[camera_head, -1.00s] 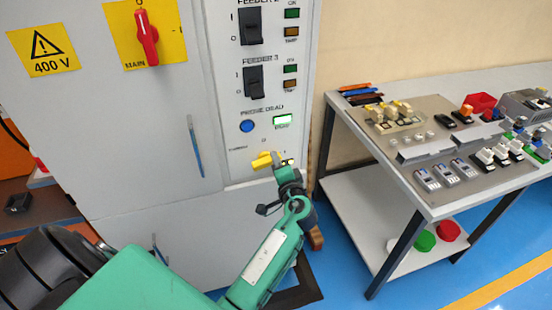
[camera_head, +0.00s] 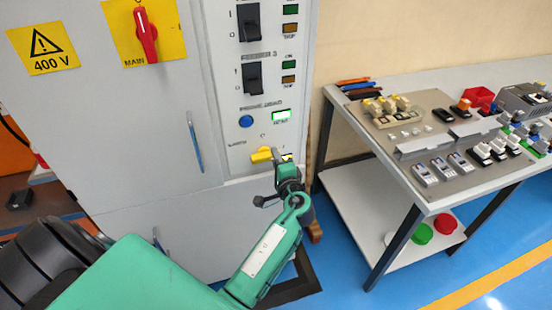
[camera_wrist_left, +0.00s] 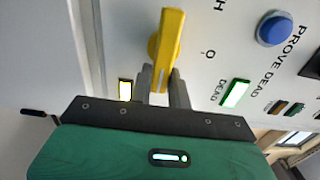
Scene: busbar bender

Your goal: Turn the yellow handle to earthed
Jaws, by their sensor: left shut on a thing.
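The yellow handle (camera_head: 262,155) is on the lower part of the grey cabinet's control panel, below the blue prove-dead button. In the left wrist view the yellow handle (camera_wrist_left: 168,48) runs down between the fingers of my left gripper (camera_wrist_left: 160,88), which is shut on its end. In the head view my left gripper (camera_head: 280,165) is at the handle's right end and partly hides it. The handle points roughly sideways to the right in the head view. The earthed marking is too small to read. My right gripper is not in view.
The blue button (camera_head: 246,121) and a lit green dead lamp (camera_head: 281,116) are just above the handle. A red main switch (camera_head: 146,36) and black feeder switches (camera_head: 252,78) are higher up. A table (camera_head: 412,185) with parts stands to the right.

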